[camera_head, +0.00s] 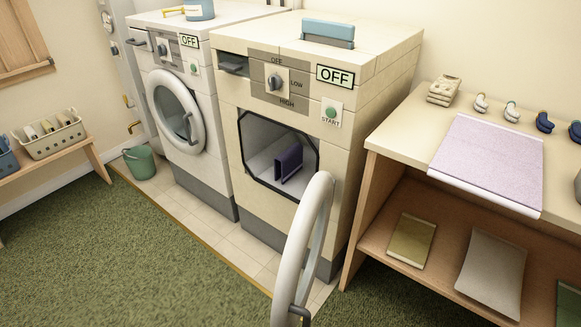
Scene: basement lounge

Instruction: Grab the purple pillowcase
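A dark purple folded cloth (289,163), which looks like the purple pillowcase, stands on its edge inside the open chamber of the right-hand machine (228,150). It is near the middle of the opening, with bare pale floor to its left. The machine's round door (305,240) is swung open toward me, and its dark handle (299,314) is at the bottom edge of the view. Neither of my grippers is in view.
A left-hand machine (217,165) has its round door shut. A wooden table (400,135) at the right holds a pale lavender mat (490,155), rolled socks and a folded stack; its shelf holds folded cloths. A green bucket (140,162) stands left. The green carpet is clear.

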